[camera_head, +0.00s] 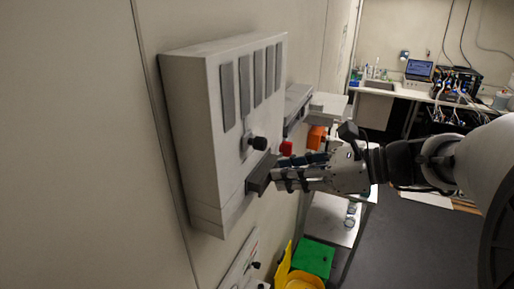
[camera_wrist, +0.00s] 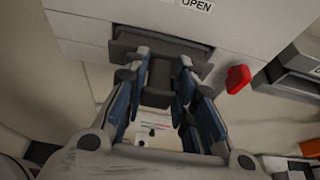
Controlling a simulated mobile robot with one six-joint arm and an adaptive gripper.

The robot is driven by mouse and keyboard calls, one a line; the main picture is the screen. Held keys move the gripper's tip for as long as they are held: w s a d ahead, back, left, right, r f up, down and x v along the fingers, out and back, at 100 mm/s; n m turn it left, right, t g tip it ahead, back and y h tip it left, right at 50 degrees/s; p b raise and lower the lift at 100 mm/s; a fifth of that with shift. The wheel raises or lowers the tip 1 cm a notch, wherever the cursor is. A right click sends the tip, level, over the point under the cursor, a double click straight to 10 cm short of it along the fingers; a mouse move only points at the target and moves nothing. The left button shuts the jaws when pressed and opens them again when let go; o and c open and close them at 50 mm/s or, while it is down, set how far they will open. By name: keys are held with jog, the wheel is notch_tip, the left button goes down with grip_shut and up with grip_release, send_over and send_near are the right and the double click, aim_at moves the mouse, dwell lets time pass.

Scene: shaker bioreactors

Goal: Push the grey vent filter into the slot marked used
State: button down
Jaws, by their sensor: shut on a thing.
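My gripper (camera_head: 274,181) is shut on a dark grey piece (camera_head: 260,174) at the lower front of a light grey wall box (camera_head: 203,130). In the wrist view the piece (camera_wrist: 159,74) sits between both fingers of my gripper (camera_wrist: 158,88), its wider end (camera_wrist: 152,40) against the box face below the word OPEN (camera_wrist: 197,4). I cannot tell whether this piece is the vent filter, or how far it sits in the box. No marking that reads "used" is legible in either view.
A black knob (camera_head: 259,143) sticks out just above the grey piece. A red part (camera_wrist: 238,78) is close to the right of my fingers. An orange part (camera_head: 316,137) and a wall shelf lie beyond. A yellow bin (camera_head: 304,281) and green lid (camera_head: 314,258) are below.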

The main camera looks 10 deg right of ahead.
jog(key=shift+s+d, duration=0.15)
jog(key=shift+d, duration=0.1)
jog(key=shift+s+d, duration=0.1)
jog(key=shift+d, duration=0.05)
jog(key=shift+s+d+p, duration=0.35)
jog(key=shift+d, duration=0.1)
jog(key=shift+s+d, duration=0.1)
jog(key=shift+d, duration=0.05)
jog(key=shift+s+d, duration=0.25)
jog(key=shift+d, duration=0.05)
jog(key=shift+s+d+p, duration=0.25)
jog(key=shift+d+p, duration=0.15)
jog(key=shift+p, duration=0.05)
jog(key=shift+s+d, duration=0.25)
jog(key=shift+d, duration=0.05)
jog(key=shift+d, duration=0.1)
dwell(0.4)
